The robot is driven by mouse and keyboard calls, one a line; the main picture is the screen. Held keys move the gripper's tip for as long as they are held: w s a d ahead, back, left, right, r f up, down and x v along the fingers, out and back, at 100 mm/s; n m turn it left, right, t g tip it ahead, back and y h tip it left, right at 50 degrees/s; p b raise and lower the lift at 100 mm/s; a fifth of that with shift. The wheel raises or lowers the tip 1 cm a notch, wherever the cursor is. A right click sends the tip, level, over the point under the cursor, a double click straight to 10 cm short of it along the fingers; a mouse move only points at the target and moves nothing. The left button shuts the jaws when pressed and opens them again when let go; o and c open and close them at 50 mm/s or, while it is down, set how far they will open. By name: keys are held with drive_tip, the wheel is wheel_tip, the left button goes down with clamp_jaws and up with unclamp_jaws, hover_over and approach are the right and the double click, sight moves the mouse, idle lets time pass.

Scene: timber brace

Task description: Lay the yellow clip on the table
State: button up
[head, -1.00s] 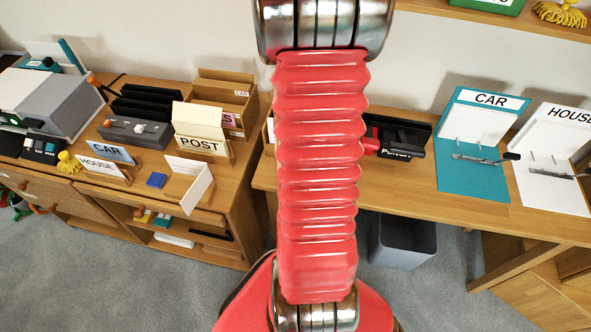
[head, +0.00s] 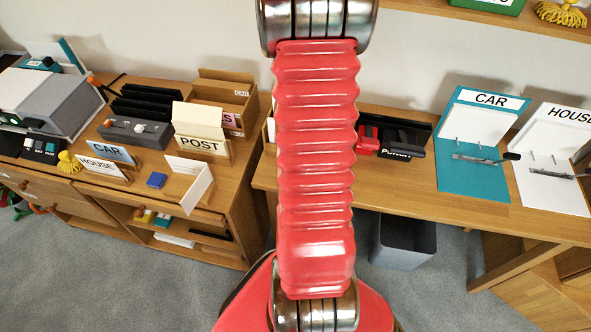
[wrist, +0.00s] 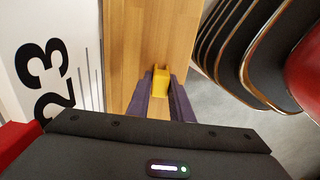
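The yellow clip (wrist: 161,80) is a small yellow piece in the wrist view, between the tips of my gripper's two purple fingers. My gripper (wrist: 161,88) is shut on it, with a finger on each side. A wooden surface (wrist: 150,35) lies behind the clip; I cannot tell how far the clip is from it. In the head view the wooden table (head: 400,185) runs along the wall to the right. My gripper and the clip are not seen there.
The table holds a black punch (head: 405,143), a red tool (head: 366,140), a teal CAR board (head: 470,180) and a white HOUSE board (head: 550,190). A grey bin (head: 403,243) stands below. A crowded desk (head: 240,200) is at left.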

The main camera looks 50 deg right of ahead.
drive_tip(key=o, duration=0.4)
drive_tip(key=shift+r, duration=0.15)
wheel_tip(320, 180, up, 12)
idle(0.7)
idle(0.6)
drive_tip(key=w+a+r+m+t+h, duration=0.1)
drive_tip(key=w+a+r, duration=0.2)
drive_tip(key=a+r, duration=0.35)
drive_tip(key=w+a+r+m+t, duration=0.1)
drive_tip(key=w+a+r+t, duration=0.2)
drive_tip(key=a, duration=0.6)
drive_tip(key=s+a+r+m, duration=0.1)
drive_tip(key=a+r, duration=0.3)
drive_tip(key=a, duration=0.3)
drive_tip(key=s+a+r+m+t+y, duration=0.1)
drive_tip(key=s+a+r, duration=0.1)
drive_tip(key=a, duration=0.6)
drive_tip(key=shift+s+a+r+m+t, duration=0.2)
drive_tip(key=shift+a+r+m+t, duration=0.1)
drive_tip(key=shift+r, duration=0.6)
